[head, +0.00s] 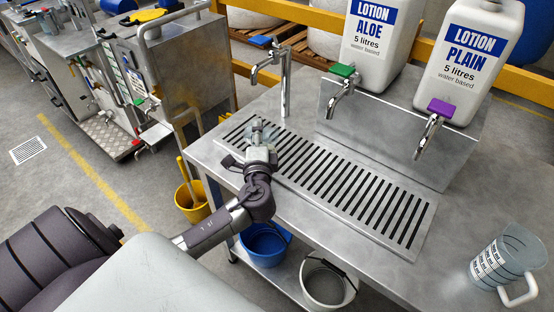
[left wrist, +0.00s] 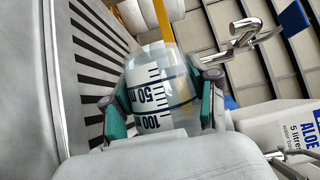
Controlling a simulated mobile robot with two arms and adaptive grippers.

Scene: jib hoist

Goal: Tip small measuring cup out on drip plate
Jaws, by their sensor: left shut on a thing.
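My left gripper (head: 259,140) is shut on the small measuring cup (head: 264,128), above the left end of the drip plate (head: 428,222). In the left wrist view the clear small cup (left wrist: 180,83) sits between the two teal finger pads of the left gripper (left wrist: 164,105). Its scale shows 50 and 100. The cup appears tipped over relative to the plate. I cannot tell whether liquid is in it. The drip plate's slots also show at the left of the wrist view (left wrist: 70,75). My right gripper is not in view.
A blue-levered tap (head: 284,80) stands behind the cup. A green-levered tap (head: 340,88) and a purple-levered tap (head: 430,132) sit under the ALOE (head: 376,45) and PLAIN (head: 470,60) containers. A large measuring jug (head: 508,262) stands at the right. Buckets are below the table.

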